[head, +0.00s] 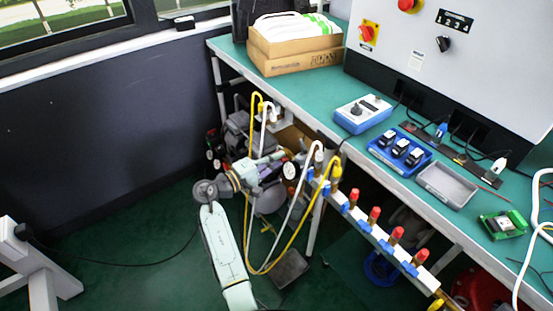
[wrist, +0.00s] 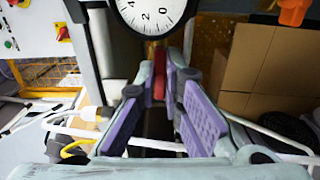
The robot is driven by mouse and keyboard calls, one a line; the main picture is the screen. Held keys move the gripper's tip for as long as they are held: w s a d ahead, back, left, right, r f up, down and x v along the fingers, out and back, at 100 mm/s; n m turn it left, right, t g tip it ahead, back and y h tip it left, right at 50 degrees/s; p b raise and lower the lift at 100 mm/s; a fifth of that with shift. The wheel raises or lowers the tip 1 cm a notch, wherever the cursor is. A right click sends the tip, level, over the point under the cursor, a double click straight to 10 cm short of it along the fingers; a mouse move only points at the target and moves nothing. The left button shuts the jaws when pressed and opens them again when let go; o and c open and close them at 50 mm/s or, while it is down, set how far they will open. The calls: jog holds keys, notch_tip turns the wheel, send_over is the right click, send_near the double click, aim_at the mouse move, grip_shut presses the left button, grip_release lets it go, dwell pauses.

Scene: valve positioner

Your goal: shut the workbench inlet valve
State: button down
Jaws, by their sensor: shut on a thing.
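My gripper (wrist: 161,88) reaches forward in the wrist view, its two fingers with purple pads closed around a narrow red handle (wrist: 159,82). The handle stands just below a round white pressure gauge (wrist: 150,12) and looks upright in that view. The valve body behind the handle is mostly hidden by the fingers. In the head view my gripper (head: 284,155) is at the bench's front edge, beside a small gauge (head: 291,170) and the hose ends.
A manifold (head: 375,232) with several red-capped outlets and blue clips runs along the bench front. Yellow (head: 291,247) and white hoses hang by my arm. The green workbench (head: 300,88) carries a blue meter (head: 362,113), trays and a cardboard box (head: 295,60).

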jog(key=shift+r+n+p, duration=0.1)
jog(key=shift+n+p, duration=0.2)
jog(key=shift+p, duration=0.05)
jog(key=n+p, duration=0.2)
jog(key=shift+r+p, duration=0.15)
jog(key=shift+p, duration=0.25)
jog(key=n+p, duration=0.1)
jog(key=n, duration=0.4)
jog(key=n+p, duration=0.2)
jog(key=n, duration=0.3)
jog(key=n+p, duration=0.2)
jog(key=n, duration=0.3)
jog(key=shift+f, duration=0.3)
jog(key=shift+n, duration=0.3)
jog(key=c, duration=1.7)
grip_release()
